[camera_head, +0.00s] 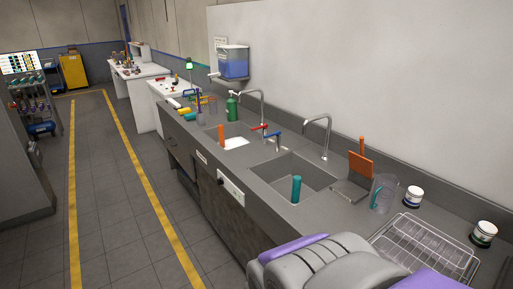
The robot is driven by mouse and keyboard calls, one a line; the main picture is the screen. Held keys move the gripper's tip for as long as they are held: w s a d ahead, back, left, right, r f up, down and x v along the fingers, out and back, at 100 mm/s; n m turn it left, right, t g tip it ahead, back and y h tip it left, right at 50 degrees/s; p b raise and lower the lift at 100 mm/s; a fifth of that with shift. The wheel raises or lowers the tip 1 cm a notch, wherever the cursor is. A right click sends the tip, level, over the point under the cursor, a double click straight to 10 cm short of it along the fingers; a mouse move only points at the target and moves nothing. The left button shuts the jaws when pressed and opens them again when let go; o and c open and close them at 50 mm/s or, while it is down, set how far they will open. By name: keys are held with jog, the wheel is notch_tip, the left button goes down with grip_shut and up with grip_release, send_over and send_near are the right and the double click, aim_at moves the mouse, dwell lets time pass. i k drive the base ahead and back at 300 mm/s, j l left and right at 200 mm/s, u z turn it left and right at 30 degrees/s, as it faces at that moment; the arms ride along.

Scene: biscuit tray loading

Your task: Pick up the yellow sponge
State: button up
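I cannot make out a clear yellow sponge. A small yellow object (184,111) lies at the far end of the grey sink counter (260,185), and it is too small to identify. My own grey and purple body part fills the bottom right of the view. My gripper does not show.
A wire rack (425,250), a clear jug (382,193) and white tubs (413,196) stand at the near right. The floor aisle (110,190) on the left is clear.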

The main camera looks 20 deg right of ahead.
aim_at(181, 111)
jog(key=i+j+z, duration=1.1)
jog(key=i+j, duration=0.15)
jog(key=j, duration=0.2)
jog(key=i+j, duration=0.35)
jog(key=j, duration=0.3)
jog(key=i+j, duration=2.45)
jog(key=i, duration=0.15)
